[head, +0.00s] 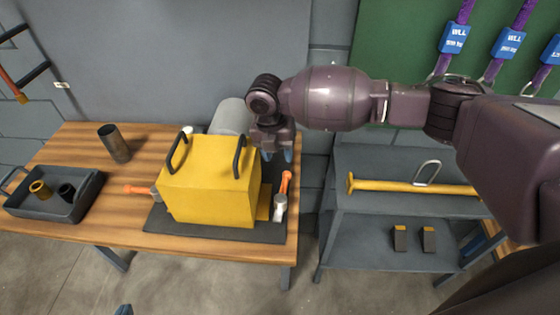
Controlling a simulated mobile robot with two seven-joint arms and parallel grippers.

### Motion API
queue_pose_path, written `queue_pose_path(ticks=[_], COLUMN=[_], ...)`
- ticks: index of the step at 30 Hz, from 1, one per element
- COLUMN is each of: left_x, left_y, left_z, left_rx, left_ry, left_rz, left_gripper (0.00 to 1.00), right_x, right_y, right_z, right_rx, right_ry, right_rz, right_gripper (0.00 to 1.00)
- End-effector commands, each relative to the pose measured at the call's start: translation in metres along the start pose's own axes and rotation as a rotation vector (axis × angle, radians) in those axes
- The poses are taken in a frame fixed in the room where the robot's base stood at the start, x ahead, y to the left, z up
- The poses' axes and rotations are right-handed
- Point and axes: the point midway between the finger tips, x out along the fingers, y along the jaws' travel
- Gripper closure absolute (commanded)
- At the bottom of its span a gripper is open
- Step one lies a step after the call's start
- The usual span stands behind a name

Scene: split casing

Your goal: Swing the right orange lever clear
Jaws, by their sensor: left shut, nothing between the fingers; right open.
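A yellow casing (208,193) with two black handles stands on a dark mat (215,232) on the wooden table. The right orange lever (285,183) stands up at the casing's right side, from a silver clamp (280,207). The left orange lever (138,190) points out to the left on the other side. My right gripper (278,156) is open, its blue fingertips just above and behind the top of the right lever; I cannot tell if they touch it. Only a blue tip of my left gripper (124,310) shows at the bottom edge; it is shut and apart from everything.
A grey cylinder (230,115) lies behind the casing. A dark tube (114,143) stands at the back left of the table (85,139). A grey tray (70,208) with small parts sits at the left. A shelf (395,204) with a yellow bar (395,186) stands at the right.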

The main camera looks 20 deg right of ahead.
Motion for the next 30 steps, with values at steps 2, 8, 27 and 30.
queue_pose_path(ticks=[2, 8, 27, 30], left_x=[0.0, 0.0, 0.001, 0.004], left_y=[0.0, 0.0, 0.001, 0.001], left_z=[0.0, 0.0, 0.019, 0.019], left_rx=[0.0, 0.0, -0.002, -0.001], left_ry=[0.0, -0.001, -0.02, -0.016], left_rz=[0.0, 0.0, -0.002, -0.001], left_gripper=[1.0, 1.0, 1.0, 1.0], right_x=[-0.004, -0.005, 0.046, 0.054], right_y=[0.0, 0.0, 0.01, 0.006], right_z=[0.0, 0.0, 0.065, 0.083], right_rx=[0.0, 0.0, 0.033, 0.017], right_ry=[0.0, 0.0, -0.282, -0.386], right_rz=[0.001, 0.001, 0.449, 0.563], right_gripper=[0.54, 0.54, 1.0, 1.0])
